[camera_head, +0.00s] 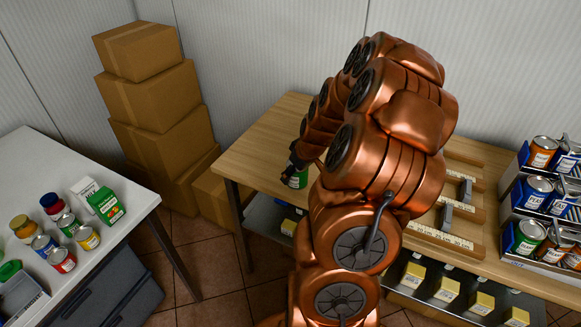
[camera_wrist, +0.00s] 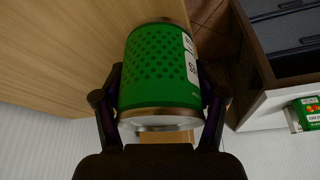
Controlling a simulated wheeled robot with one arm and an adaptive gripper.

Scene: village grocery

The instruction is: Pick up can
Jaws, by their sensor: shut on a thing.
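A green can (camera_wrist: 160,65) with a dotted label and silver rims fills the middle of the wrist view. My gripper (camera_wrist: 160,100) is shut on it, one finger on each side. In the head view the can (camera_head: 299,178) shows as a small green patch below my gripper (camera_head: 296,163), over the left end of the wooden table (camera_head: 262,150). My arm hides much of that table. I cannot tell whether the can touches the tabletop.
A white table (camera_head: 30,160) at the left holds several cans, jars and cartons. Stacked cardboard boxes (camera_head: 160,100) stand at the back. Racks of cans (camera_head: 540,190) and wooden rails (camera_head: 445,240) are on the right. Yellow boxes (camera_head: 447,290) sit on a lower shelf.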

